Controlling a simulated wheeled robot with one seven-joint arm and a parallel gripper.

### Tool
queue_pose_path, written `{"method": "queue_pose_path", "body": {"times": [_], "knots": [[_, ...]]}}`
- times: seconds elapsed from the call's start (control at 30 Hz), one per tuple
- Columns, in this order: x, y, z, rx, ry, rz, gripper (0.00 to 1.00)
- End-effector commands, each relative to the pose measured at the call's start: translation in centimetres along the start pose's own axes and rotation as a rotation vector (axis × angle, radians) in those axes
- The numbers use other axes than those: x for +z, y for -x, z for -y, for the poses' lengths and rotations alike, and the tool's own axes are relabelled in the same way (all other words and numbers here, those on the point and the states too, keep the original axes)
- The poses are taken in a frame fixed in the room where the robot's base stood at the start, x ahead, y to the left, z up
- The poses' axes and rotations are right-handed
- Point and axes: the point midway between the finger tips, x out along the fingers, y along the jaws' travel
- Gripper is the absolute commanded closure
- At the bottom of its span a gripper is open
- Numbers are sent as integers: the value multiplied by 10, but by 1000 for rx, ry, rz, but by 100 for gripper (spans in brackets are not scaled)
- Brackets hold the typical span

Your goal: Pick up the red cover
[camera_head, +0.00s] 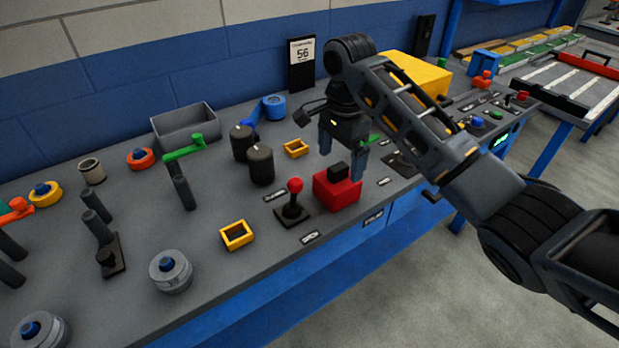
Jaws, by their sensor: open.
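The red cover (337,191) is a red block with a black knob (338,170) on top. It sits on the grey panel top near the front edge, right of a red-balled joystick. My gripper (342,172) points down over it, jaws apart. One finger shows to the left of the knob and the other to its right, close to the cover. I cannot tell whether the fingers touch it. The cover's far side is partly hidden.
The red-balled joystick (292,203) stands close on the left. Yellow frames (236,235), dark cylinders (261,164) and a grey bin (186,124) are farther left. A yellow box (417,72) stands behind my arm. The panel's front edge is just before the cover.

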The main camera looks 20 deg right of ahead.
Motion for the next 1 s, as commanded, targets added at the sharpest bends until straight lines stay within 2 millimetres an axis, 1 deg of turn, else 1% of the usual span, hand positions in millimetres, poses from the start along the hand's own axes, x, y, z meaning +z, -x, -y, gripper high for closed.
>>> {"method": "queue_pose_path", "body": {"times": [0.37, 0.53, 0.63, 0.77, 0.93, 0.97, 1.0], "knots": [[1, -35, -2, 4, -1, 0, 0], [3, -60, -4, 3, -1, -1, 0], [3, -72, -4, 3, -1, 0, 0], [4, -77, -4, 1, 0, 0, 0], [4, -78, -4, 1, 0, 0, 0], [4, -78, -4, 1, 0, 0, 1], [4, -78, -4, 1, 0, 0, 5]]}}
